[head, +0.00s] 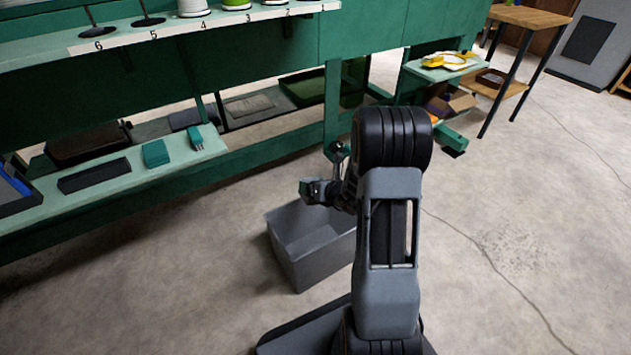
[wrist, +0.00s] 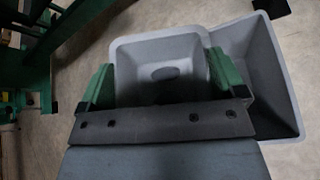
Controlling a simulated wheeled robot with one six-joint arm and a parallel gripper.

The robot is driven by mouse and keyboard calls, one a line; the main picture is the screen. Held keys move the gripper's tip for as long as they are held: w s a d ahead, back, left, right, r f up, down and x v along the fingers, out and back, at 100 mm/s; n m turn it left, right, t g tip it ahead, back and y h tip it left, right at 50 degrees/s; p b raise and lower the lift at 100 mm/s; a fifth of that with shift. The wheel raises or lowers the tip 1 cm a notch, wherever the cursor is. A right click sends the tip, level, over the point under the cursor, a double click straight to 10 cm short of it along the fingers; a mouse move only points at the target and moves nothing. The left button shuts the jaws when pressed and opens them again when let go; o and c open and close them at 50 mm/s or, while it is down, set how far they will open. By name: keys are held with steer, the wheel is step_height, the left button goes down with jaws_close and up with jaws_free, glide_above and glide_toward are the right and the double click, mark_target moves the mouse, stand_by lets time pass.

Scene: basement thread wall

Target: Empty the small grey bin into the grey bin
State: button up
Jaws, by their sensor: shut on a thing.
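The grey bin (head: 318,262) stands open on the concrete floor, partly behind my arm in the head view. In the wrist view the grey bin (wrist: 284,95) shows at the right, behind the small grey bin (wrist: 128,55). My gripper (wrist: 160,63) is shut on the small grey bin, with its green fingers on either side of it. The small bin's open top faces the wrist camera. An oval patch shows on its floor; I cannot tell whether this is a thing or a mark. In the head view I cannot make out the small bin.
A green rack (head: 265,40) with numbered spool pegs stands behind, with a low shelf (head: 120,177) holding small boxes. A wooden-topped table (head: 530,17) stands at the back right.

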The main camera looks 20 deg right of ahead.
steer(key=m+y+p, duration=0.1)
steer(key=d+f+m+y+p, duration=0.1)
steer(key=p, duration=0.1)
steer(key=shift+m, duration=0.3)
steer(key=f+m+y, duration=0.2)
steer(key=shift+d+y, duration=0.15)
steer(key=shift+y, duration=0.15)
steer(key=m+b, duration=0.1)
steer(key=f+m+t+y+b, duration=0.1)
steer(key=shift+d+f+m+y, duration=0.15)
steer(key=shift+m+y, duration=0.15)
steer(key=shift+m+t+y, duration=0.3)
steer(key=shift+m+y, duration=0.1)
steer(key=shift+m, duration=0.3)
steer(key=m, duration=0.1)
steer(key=m+t+y, duration=0.1)
steer(key=m, duration=0.1)
steer(key=shift+f, duration=0.4)
steer(key=m+t, duration=0.1)
steer(key=m, duration=0.1)
steer(key=m+t, duration=0.1)
steer(key=m, duration=0.1)
steer(key=f+m+t, duration=0.1)
steer(key=m, duration=0.1)
steer(key=shift+a+m+t, duration=0.35)
steer(key=shift+m+t, duration=0.05)
steer(key=shift+r, duration=0.1)
